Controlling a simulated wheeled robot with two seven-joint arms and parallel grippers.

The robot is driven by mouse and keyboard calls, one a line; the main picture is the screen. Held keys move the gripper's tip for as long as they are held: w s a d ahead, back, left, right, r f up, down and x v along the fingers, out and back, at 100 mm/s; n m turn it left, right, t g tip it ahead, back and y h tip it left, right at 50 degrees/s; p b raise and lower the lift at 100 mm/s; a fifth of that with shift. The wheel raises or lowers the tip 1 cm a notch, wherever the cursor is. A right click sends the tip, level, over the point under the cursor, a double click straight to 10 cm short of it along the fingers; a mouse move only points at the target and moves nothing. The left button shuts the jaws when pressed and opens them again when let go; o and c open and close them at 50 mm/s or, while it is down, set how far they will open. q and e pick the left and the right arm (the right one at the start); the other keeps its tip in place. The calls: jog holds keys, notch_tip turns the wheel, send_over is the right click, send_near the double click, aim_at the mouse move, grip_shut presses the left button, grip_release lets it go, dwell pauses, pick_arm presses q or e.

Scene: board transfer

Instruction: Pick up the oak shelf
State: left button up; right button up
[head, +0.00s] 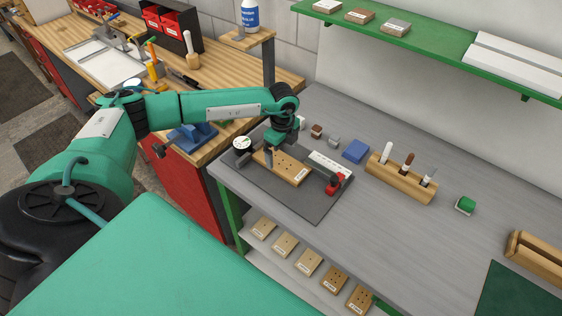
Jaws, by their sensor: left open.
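A light wooden board (285,167) with a few dark holes and a small label lies on a dark grey mat (318,207) on the bench. It may be the oak shelf, but I cannot read its label. My left gripper (278,155) is open and points down at the board's far edge. One finger shows beside that edge; the other is partly hidden, so I cannot tell whether it touches the board. My right gripper is out of view.
A round gauge (242,144), a white ruler-like strip (329,165) and a red-based tool (335,186) flank the board. Several labelled boards (308,262) lie below.

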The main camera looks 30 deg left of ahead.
aim_at(283, 163)
pick_arm(q)
jog(key=shift+f+p, duration=0.25)
jog(key=shift+p, duration=0.1)
notch_tip(283, 163, down, 3)
jog(key=shift+w+f+p, duration=0.15)
jog(key=shift+f+p, duration=0.05)
jog(key=shift+p, duration=0.75)
jog(key=shift+f, duration=0.6)
jog(key=c, duration=1.2)
jog(key=shift+c, duration=0.3)
jog(key=shift+r, duration=0.15)
jog(key=shift+w+r, duration=0.1)
jog(key=shift+r, duration=0.4)
notch_tip(283, 163, up, 19)
jog(key=b, duration=0.6)
